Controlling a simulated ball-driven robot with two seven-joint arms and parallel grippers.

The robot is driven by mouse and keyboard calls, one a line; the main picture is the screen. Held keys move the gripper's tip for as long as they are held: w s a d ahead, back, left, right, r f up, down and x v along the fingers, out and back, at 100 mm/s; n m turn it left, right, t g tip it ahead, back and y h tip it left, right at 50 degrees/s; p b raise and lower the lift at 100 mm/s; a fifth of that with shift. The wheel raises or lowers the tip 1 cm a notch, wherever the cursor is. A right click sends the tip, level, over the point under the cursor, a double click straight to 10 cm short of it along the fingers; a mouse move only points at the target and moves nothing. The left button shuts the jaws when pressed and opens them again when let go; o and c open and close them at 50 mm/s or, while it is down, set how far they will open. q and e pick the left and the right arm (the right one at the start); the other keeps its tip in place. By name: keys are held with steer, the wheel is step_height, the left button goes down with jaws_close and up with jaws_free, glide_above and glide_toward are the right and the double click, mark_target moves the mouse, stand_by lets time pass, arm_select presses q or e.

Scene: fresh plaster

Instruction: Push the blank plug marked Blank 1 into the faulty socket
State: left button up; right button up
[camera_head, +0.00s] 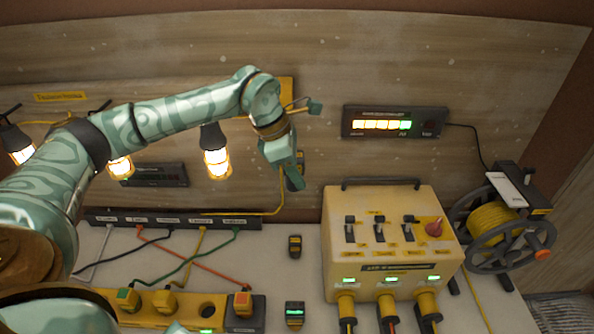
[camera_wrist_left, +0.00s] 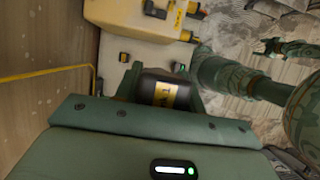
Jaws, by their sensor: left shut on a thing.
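My left gripper (camera_head: 288,168) is shut on a dark block with a yellow label (camera_head: 297,172), in front of the back wall, above the table. In the left wrist view, this blank plug (camera_wrist_left: 162,92) sits between the fingers; its label seems to show a 1, but the rest is unreadable. A yellow socket strip (camera_head: 183,317) stands at the front left, with an empty round dark hole (camera_head: 208,311). I cannot tell which socket is the faulty one. What seems to be my right gripper (camera_wrist_left: 268,47) shows small in the left wrist view; its fingers are unclear.
A yellow switch box (camera_head: 385,222) stands right of centre, with plugs along its front. A cable reel (camera_head: 495,235) is at its right. A small dark block (camera_head: 295,246) and a green-lit one (camera_head: 295,313) stand on the table. Lamps hang at left; coloured cables cross the table.

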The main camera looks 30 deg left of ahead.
arm_select(q)
steer(key=shift+r+p, duration=3.5)
steer(key=shift+r, duration=1.25)
step_height(320, 180, up, 44)
steer(key=shift+r, duration=0.25)
